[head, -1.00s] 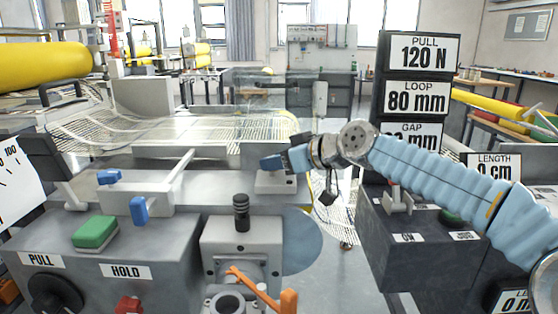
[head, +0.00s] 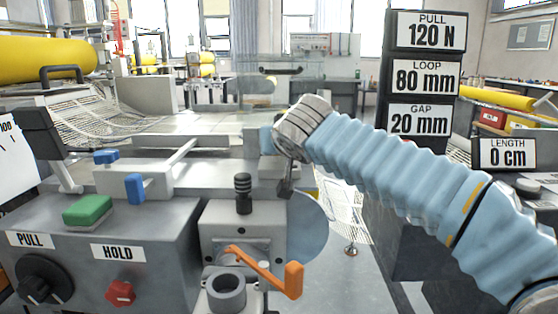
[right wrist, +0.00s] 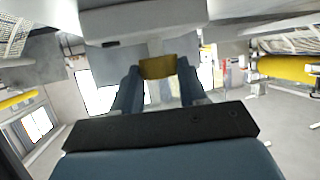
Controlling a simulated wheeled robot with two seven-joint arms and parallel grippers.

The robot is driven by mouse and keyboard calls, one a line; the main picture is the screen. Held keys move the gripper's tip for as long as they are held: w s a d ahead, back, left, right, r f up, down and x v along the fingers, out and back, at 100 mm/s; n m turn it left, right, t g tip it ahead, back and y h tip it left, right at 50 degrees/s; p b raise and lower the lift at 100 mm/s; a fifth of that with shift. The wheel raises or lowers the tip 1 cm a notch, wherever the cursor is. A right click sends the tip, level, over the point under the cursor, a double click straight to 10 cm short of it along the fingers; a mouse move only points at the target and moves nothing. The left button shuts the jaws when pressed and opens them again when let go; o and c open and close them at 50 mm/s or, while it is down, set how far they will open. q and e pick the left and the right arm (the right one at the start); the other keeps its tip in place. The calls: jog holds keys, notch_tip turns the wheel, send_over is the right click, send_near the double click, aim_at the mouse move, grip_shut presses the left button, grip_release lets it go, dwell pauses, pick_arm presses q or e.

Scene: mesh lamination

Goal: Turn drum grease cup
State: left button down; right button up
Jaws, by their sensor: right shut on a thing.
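In the right wrist view, my right gripper (right wrist: 158,70) has its two blue fingers closed on the sides of a short brass-coloured piece, which looks like the grease cup (right wrist: 157,66). A pale grey machine part (right wrist: 145,22) lies just beyond it. In the head view, my right wrist covers the fingers and the cup; only a bit of the blue gripper body shows left of the wrist, by the far side of the grey machine. How far the cup is turned cannot be told. My left gripper is not in view.
The near grey block carries a black ribbed knob (head: 243,193) and an orange crank (head: 268,273). A control box with a green button (head: 88,210) and a red knob (head: 120,292) stands left. A dark display column (head: 425,80) stands right, close to my right arm.

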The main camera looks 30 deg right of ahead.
jog(key=shift+f+m+g+h+b, duration=0.1)
jog(key=shift+m+g+h+b, duration=0.2)
jog(key=shift+m+h+b, duration=0.1)
jog(key=shift+a, duration=0.1)
jog(key=o, duration=1.1)
jog(key=shift+c, duration=0.2)
jog(key=v, duration=1.4)
